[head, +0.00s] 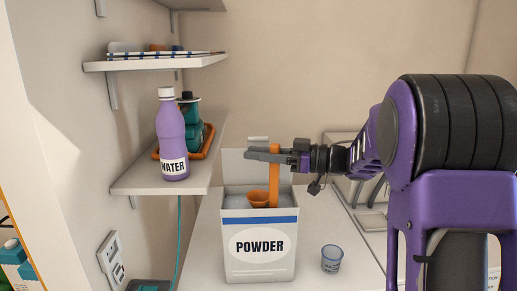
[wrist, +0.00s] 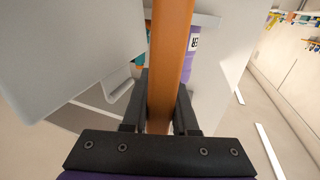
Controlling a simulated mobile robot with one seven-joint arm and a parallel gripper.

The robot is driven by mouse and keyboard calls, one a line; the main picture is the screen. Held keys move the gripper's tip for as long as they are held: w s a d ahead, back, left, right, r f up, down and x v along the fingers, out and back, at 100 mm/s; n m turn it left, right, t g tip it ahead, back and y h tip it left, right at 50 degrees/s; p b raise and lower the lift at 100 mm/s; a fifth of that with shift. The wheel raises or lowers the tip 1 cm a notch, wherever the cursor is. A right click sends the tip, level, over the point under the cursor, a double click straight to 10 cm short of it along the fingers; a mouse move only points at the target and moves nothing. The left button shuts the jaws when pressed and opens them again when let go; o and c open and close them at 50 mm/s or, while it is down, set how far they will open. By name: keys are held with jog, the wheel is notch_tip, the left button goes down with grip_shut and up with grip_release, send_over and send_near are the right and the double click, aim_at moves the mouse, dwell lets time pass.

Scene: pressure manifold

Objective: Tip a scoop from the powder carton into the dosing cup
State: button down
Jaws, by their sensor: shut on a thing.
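The powder carton (head: 259,246) stands open on the counter, white with a blue band and the word POWDER. An orange scoop (head: 258,198) has its bowl at the carton's mouth and its handle upright. My gripper (head: 274,158) is shut on the scoop's handle above the carton. In the wrist view the orange handle (wrist: 170,60) runs up between the fingers of my gripper (wrist: 160,100). The dosing cup (head: 331,259), small and bluish clear, stands on the counter to the right of the carton. I cannot tell whether the scoop holds powder.
A purple water bottle (head: 171,140) and a teal item in an orange tray (head: 205,142) stand on the lower left shelf (head: 135,180). A higher shelf (head: 150,65) is above. A wall socket (head: 111,258) is at lower left. The counter around the cup is clear.

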aim_at(270, 172)
jog(key=shift+f+b, duration=0.95)
jog(key=shift+f, duration=1.4)
notch_tip(270, 172, up, 10)
jog(key=p, duration=0.5)
jog(key=shift+r, duration=0.25)
dwell(0.5)
dwell(0.4)
